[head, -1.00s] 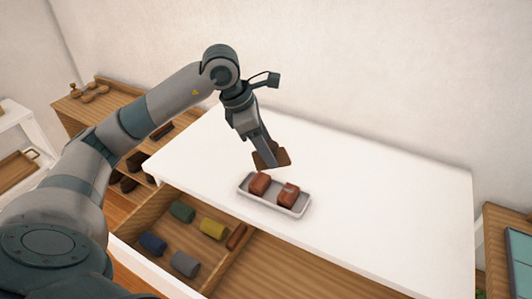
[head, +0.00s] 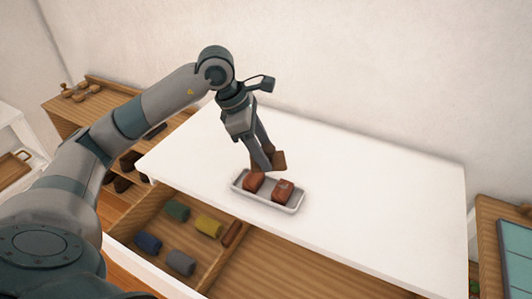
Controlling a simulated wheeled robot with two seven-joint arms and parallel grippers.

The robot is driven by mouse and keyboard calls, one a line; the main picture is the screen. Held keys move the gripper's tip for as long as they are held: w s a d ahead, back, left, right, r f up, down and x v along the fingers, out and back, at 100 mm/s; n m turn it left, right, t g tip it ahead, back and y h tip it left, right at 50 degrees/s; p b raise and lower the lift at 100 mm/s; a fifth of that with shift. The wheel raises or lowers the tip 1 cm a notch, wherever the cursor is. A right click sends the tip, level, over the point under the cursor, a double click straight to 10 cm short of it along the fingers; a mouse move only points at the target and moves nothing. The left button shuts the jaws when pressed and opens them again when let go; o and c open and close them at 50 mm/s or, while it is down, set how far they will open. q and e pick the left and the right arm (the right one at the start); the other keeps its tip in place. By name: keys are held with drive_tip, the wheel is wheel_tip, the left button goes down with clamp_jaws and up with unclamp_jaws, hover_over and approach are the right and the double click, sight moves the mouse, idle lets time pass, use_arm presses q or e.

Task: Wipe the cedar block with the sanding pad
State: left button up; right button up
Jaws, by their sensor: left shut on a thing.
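My left gripper (head: 264,167) is shut on a flat brown pad, which looks like the sanding pad (head: 279,160). The fingers hide part of the pad. It is held above the back edge of a pale tray (head: 236,186) on the white table. Two reddish-brown blocks sit in the tray, a left block (head: 254,183) and a right block (head: 283,191) with a small pale mark on top. I cannot tell which is the cedar block. I cannot tell whether the pad touches either block. My right gripper is not in view.
The white table top (head: 380,200) is clear to the right of the tray. Below its front edge, an open wooden drawer (head: 290,262) holds several coloured rolls and a brown block (head: 231,234). A wooden shelf (head: 60,112) stands at the left.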

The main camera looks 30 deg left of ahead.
use_arm(q)
drive_tip(key=s+d+f+m+g, duration=0.1)
drive_tip(key=m, duration=0.2)
drive_tip(key=s+d+f+m+g, duration=0.1)
drive_tip(key=d+m, duration=0.1)
drive_tip(key=m, duration=0.1)
drive_tip(key=s+d+f+m+g+h, duration=0.1)
drive_tip(key=d+m, duration=0.1)
drive_tip(key=m, duration=0.1)
drive_tip(key=shift+d, duration=0.2)
drive_tip(key=shift+c, duration=0.2)
drive_tip(key=s+d+f+m+g+y, duration=0.2)
drive_tip(key=s+d+m+g+y, duration=0.2)
drive_tip(key=m, duration=1.1)
drive_tip(key=shift+s+d+f, duration=0.4)
drive_tip(key=shift+s+d, duration=0.1)
drive_tip(key=shift+s, duration=0.25)
drive_tip(key=shift+d, duration=0.15)
